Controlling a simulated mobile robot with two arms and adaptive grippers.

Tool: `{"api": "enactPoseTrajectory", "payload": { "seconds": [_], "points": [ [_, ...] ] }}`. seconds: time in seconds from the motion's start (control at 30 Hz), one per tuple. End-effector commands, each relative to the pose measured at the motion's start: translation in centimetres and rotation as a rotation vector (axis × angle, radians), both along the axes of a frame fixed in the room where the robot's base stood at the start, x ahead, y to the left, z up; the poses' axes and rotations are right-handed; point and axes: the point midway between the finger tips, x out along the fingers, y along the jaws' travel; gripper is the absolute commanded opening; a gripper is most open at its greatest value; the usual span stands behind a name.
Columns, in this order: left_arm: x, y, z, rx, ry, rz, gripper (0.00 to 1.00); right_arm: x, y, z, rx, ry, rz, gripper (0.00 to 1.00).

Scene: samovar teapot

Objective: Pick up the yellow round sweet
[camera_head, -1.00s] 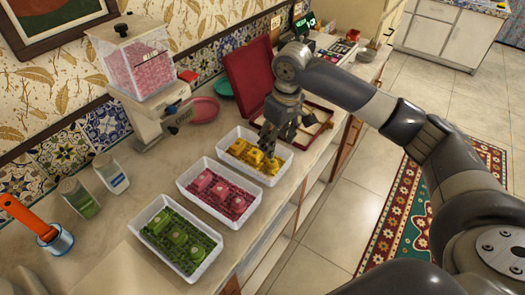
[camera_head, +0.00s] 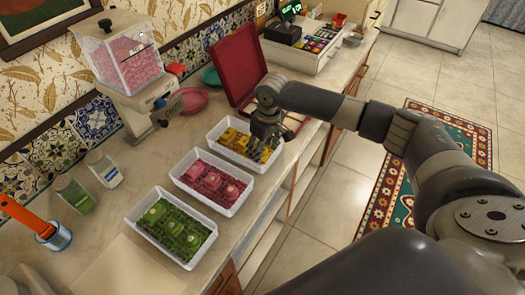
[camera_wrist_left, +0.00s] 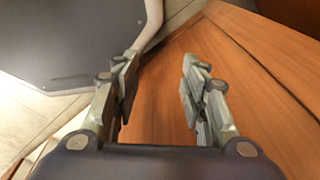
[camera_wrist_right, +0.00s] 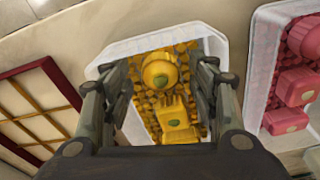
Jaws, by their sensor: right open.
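The yellow round sweet (camera_wrist_right: 160,72) has a green spot on its top. It sits in the white tray (camera_wrist_right: 105,64) of yellow sweets in the right wrist view. My right gripper (camera_wrist_right: 160,80) is open, its fingers either side of the sweet in the picture; I cannot tell whether they touch it. In the head view the right gripper (camera_head: 262,150) is over the right part of the same tray (camera_head: 217,133), hiding some sweets. My left gripper (camera_wrist_left: 158,75) is open and empty in the left wrist view, over a brown wooden surface.
A tray of pink sweets (camera_head: 178,164) and a tray of green sweets (camera_head: 137,227) stand nearer on the counter. An open red box (camera_head: 235,65) stands behind the yellow tray. A dispenser (camera_head: 125,60) and two jars stand left, by the wall.

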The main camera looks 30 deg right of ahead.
Motion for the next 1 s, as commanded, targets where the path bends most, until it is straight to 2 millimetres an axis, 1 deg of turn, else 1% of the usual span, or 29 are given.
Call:
{"api": "enactPoseTrajectory", "payload": {
  "seconds": [0.17, 0.27, 0.3, 0.33, 0.37, 0.47, 0.67, 0.77, 0.87, 1.0],
  "points": [
    [-1.1, 0.1, -0.1, 0.003, 0.018, 0.001, 0.40, 0.0, 0.0, 0.0, 0.000, -0.001, 0.000, 0.54],
    [-1.9, 0.2, -0.2, 0.003, 0.030, 0.001, 0.40, 0.0, 0.0, 0.0, 0.000, -0.001, 0.000, 0.34],
    [-2.2, 0.2, -0.2, 0.004, 0.035, 0.001, 0.40, 0.0, 0.0, 0.0, 0.000, -0.001, 0.000, 0.25],
    [-2.4, 0.2, -0.2, 0.004, 0.037, 0.001, 0.40, 0.0, 0.0, 0.0, 0.000, -0.001, 0.000, 0.18],
    [-2.6, 0.2, -0.2, 0.005, 0.040, 0.001, 0.40, 0.0, 0.0, 0.0, 0.000, -0.001, 0.000, 0.15],
    [-2.8, 0.3, -0.3, 0.005, 0.043, 0.002, 0.40, 0.0, 0.0, 0.0, 0.000, -0.001, 0.000, 0.15],
    [-2.5, 0.3, -0.3, 0.005, 0.039, 0.003, 0.40, 0.0, 0.0, 0.1, 0.001, -0.002, 0.000, 0.15],
    [-2.1, 0.2, -0.4, 0.005, 0.034, 0.003, 0.40, 0.1, 0.0, 0.6, 0.001, -0.004, 0.000, 0.15],
    [-1.8, 0.2, -0.6, 0.004, 0.028, 0.003, 0.40, 0.2, 0.0, 1.9, 0.002, -0.006, 0.000, 0.15],
    [-1.5, 0.2, -1.1, 0.003, 0.023, 0.003, 0.40, 0.2, 0.0, 4.7, 0.002, -0.007, 0.000, 0.15]
  ]
}}
